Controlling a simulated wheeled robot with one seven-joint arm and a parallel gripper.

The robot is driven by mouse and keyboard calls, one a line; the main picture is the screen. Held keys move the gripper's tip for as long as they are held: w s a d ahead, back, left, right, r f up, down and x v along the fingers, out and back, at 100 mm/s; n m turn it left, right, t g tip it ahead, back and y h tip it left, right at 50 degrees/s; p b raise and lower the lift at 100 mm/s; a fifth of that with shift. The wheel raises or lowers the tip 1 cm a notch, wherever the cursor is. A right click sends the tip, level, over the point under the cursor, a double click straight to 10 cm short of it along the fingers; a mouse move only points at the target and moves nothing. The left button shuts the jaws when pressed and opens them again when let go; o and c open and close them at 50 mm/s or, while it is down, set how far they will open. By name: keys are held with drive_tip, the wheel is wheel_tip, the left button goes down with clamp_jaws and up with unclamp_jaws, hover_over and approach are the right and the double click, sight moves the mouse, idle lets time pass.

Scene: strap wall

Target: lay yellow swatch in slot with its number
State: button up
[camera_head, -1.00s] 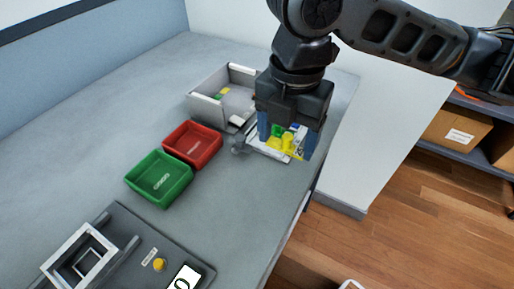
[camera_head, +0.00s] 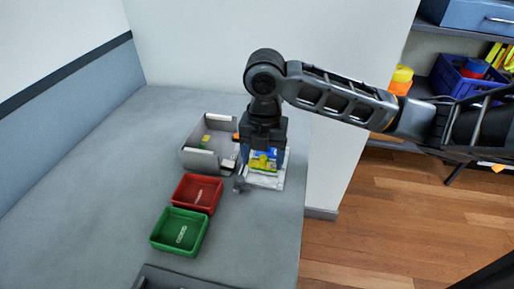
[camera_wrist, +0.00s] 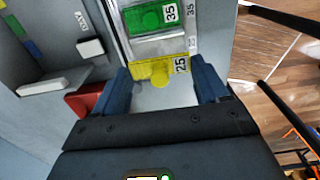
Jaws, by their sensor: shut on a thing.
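My gripper (camera_wrist: 163,88) is shut on the yellow swatch (camera_wrist: 160,70), which has a round yellow knob and a label that reads 25. In the head view, the yellow swatch (camera_head: 262,164) shows between the fingers of my gripper (camera_head: 265,163), over the pale slotted holder (camera_head: 265,182). A green swatch (camera_wrist: 150,17) marked 35 lies in the holder just beyond the yellow one. I cannot tell whether the yellow swatch touches the holder.
A grey box (camera_head: 192,159) with small coloured pieces stands left of the holder. A red tray (camera_head: 197,193) and a green tray (camera_head: 180,231) sit in front of it. The table's right edge is close to the holder. The left of the table is clear.

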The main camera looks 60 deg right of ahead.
drive_tip(key=shift+w+f, duration=0.1)
drive_tip(key=shift+f, duration=0.25)
drive_tip(key=shift+f+b, duration=1.7)
drive_tip(key=shift+f, duration=0.3)
drive_tip(key=shift+f+b, duration=0.25)
drive_tip(key=shift+b, duration=0.1)
drive_tip(key=o, duration=1.1)
drive_tip(key=shift+f, duration=0.1)
drive_tip(key=shift+c, duration=0.2)
drive_tip(key=shift+c, duration=0.9)
drive_tip(key=shift+o, duration=0.3)
